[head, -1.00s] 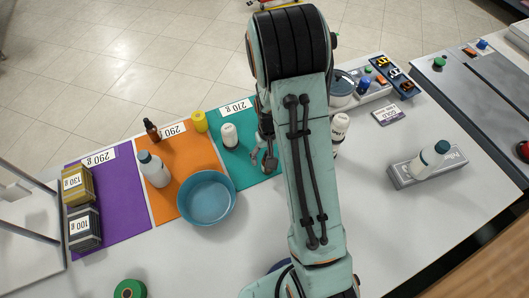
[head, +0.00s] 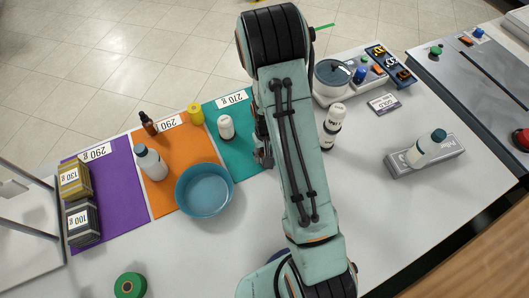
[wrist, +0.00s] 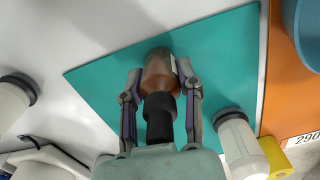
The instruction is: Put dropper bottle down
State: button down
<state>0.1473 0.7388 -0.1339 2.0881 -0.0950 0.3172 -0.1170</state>
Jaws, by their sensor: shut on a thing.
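My gripper (wrist: 159,72) is shut on a brown dropper bottle (wrist: 158,68) with a black top (wrist: 159,118), seen between the fingers in the wrist view. The teal mat (wrist: 98,78) lies beneath; I cannot tell whether the bottle touches it. In the head view my gripper (head: 263,148) is beside my arm over the right part of the teal mat (head: 236,158), and the held bottle is hidden there. Another brown dropper bottle (head: 148,124) stands at the far edge of the orange mat (head: 180,148).
A white bottle (head: 226,127) stands on the teal mat, near a yellow container (head: 195,114). A blue bowl (head: 204,165) overlaps the orange mat's near side. Another white bottle (head: 333,125) stands right of my arm. The front tabletop is mostly clear.

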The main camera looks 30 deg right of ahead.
notch_tip(320, 180, up, 10)
jog(key=shift+r, duration=0.1)
dwell(0.4)
jog(key=shift+s+a+n, duration=0.1)
jog(key=shift+s+n, duration=0.25)
jog(key=shift+n, duration=0.05)
jog(key=s+a+r+n, duration=0.1)
jog(key=a+n, duration=0.2)
jog(key=a, duration=0.6)
jog(key=a+r+n, duration=0.2)
jog(key=a+n, duration=0.2)
jog(key=a, duration=0.4)
send_over(206, 193)
jog(key=shift+f, duration=5.6)
